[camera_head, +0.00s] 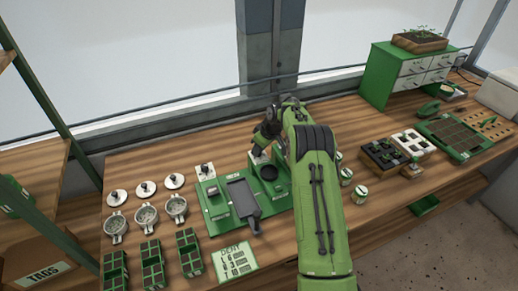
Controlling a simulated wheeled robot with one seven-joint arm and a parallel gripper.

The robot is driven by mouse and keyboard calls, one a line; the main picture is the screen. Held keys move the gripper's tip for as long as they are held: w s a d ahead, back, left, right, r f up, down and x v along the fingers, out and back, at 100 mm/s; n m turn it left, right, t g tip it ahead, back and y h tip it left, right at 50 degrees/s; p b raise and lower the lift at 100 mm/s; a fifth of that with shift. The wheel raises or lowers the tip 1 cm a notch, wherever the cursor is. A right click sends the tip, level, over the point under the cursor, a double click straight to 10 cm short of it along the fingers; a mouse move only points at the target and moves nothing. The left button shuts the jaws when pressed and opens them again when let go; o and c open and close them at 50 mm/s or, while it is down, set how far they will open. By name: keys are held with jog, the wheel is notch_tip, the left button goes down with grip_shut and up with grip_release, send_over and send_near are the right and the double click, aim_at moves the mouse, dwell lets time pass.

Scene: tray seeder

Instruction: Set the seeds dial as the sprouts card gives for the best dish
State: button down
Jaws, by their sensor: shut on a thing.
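The seeder (217,214) is a green base with a dark grey sloping tray on it. A white dial block (205,173) with a dark knob stands at its back left. A similar white block (258,157) stands at its back right, under my gripper (261,147). My gripper is shut on what looks like the knob of that right block; the fingers hide it. Which dial is the seeds dial is too small to read. A pale card (235,259) with green letters and figures lies in front of the seeder; its heading looks like a density table, not clearly legible.
White knobbed discs (145,188), strainer-like cups (146,216) and green-black cell trays (152,264) stand left. My arm hides the bench middle. At right are filled trays (384,154), a green gridded tray (455,137) and a green drawer cabinet (378,75). A window post (255,60) rises behind.

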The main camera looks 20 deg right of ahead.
jog(key=shift+w+n+g+y+p, duration=0.1)
jog(key=shift+n+g+y+p, duration=0.45)
jog(key=shift+n+p, duration=1)
jog(key=shift+d+n+b, duration=0.1)
jog(key=shift+n+b, duration=0.3)
jog(key=shift+n, duration=0.25)
jog(key=c, duration=0.9)
grip_release()
jog(key=shift+o, duration=0.2)
jog(key=v, duration=1.5)
jog(key=shift+r+p, duration=0.35)
jog(key=shift+p, duration=0.1)
jog(key=shift+d, duration=0.15)
